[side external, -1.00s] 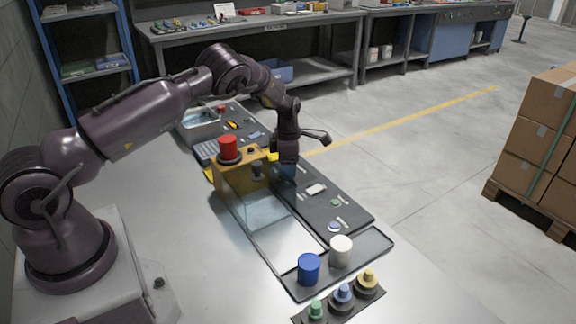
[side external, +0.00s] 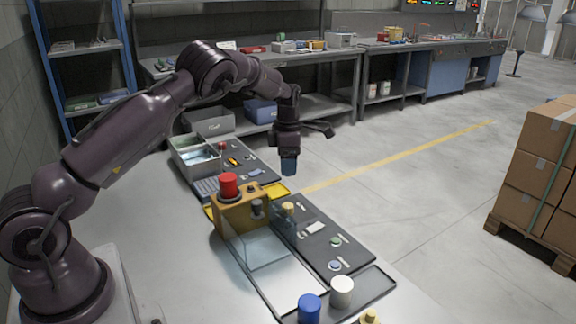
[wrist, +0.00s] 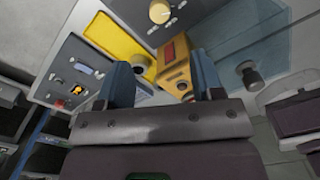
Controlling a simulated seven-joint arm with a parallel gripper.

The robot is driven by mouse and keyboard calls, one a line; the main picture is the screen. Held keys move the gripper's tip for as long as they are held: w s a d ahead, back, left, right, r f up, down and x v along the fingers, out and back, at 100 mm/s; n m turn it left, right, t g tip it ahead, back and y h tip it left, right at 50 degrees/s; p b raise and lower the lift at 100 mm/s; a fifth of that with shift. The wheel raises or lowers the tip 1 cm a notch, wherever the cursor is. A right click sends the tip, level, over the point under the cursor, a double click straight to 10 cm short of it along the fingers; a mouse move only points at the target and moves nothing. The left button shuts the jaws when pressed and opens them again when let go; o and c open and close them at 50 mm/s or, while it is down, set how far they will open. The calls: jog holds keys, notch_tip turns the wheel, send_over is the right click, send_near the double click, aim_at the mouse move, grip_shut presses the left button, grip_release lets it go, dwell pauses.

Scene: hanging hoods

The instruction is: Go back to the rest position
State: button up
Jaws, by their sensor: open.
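My gripper (side external: 288,168) hangs above the dark panels, raised clear of them, and points down. In the wrist view its two blue fingers (wrist: 163,72) are apart with nothing held between them. Below it in the side view is a yellow knob (side external: 288,208) on the near dark panel (side external: 318,245). The orange-yellow housing (side external: 240,210) with a red cylinder (side external: 228,185) on top stands to the left of that knob. The gripper touches none of these.
A tray (side external: 378,283) at the front holds a blue cylinder (side external: 309,308) and a white cylinder (side external: 342,292). A grey open bin (side external: 193,158) sits at the bench's far end. Cardboard boxes (side external: 545,150) stand far right. The air around my gripper is clear.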

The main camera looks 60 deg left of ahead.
jog(key=s+d+r+m+t, duration=0.2)
jog(key=s+d+r+m, duration=0.4)
jog(key=s+m, duration=0.4)
jog(key=s+d+r+m+t, duration=0.1)
jog(key=s+d+r+m, duration=0.5)
jog(key=s+m, duration=0.4)
jog(key=s+d+r+m+t, duration=0.2)
jog(key=s+d+r+m, duration=0.5)
jog(key=s+m, duration=0.3)
jog(key=shift+r+t, duration=0.3)
jog(key=shift+r, duration=0.35)
